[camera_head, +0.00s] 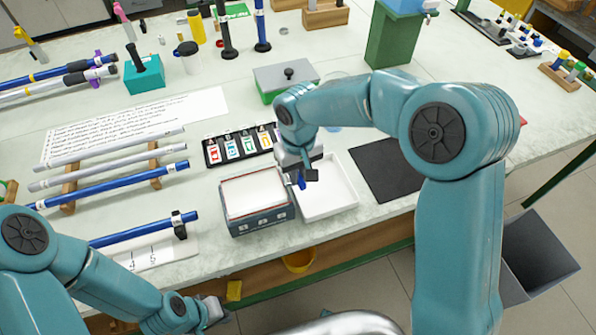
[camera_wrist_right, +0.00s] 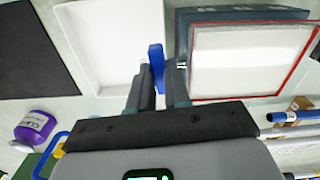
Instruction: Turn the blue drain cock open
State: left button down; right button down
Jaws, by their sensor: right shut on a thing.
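The blue drain cock (camera_head: 301,183) shows as a small blue piece under my right gripper (camera_head: 299,174), beside the grey-blue box (camera_head: 262,222) with a pale, red-edged top. In the right wrist view the cock (camera_wrist_right: 156,60) is an upright blue bar between the fingertips of my right gripper (camera_wrist_right: 160,80), which is shut on it. A small pale stub (camera_wrist_right: 182,66) lies between the right finger and the box. The fingers hide the rest of the cock. My left gripper (camera_head: 214,309) is low, in front of the bench; its fingers are not clear.
A white tray (camera_head: 340,203) lies right of the box, with a dark mat (camera_head: 385,168) further right. A row of labelled cards (camera_head: 240,147) and a grey-lidded green box (camera_head: 285,78) stand behind. Rods on wooden rests (camera_head: 120,180) fill the left side.

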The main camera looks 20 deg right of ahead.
jog(key=n, duration=0.4)
jog(key=shift+w+d+r, duration=0.1)
jog(key=shift+d+r, duration=0.05)
jog(key=shift+d, duration=0.05)
jog(key=n, duration=0.4)
jog(key=shift+w+d+p, duration=0.15)
jog(key=shift+p, duration=0.25)
jog(key=n, duration=0.3)
jog(key=n+p, duration=0.1)
jog(key=shift+w+d, duration=0.15)
jog(key=shift+w, duration=0.1)
jog(key=n+p, duration=0.1)
jog(key=n, duration=0.3)
jog(key=shift+w, duration=0.2)
jog(key=shift+r+n, duration=0.1)
jog(key=shift+n, duration=0.4)
jog(key=c, duration=1.4)
grip_release()
jog(key=shift+o, duration=0.2)
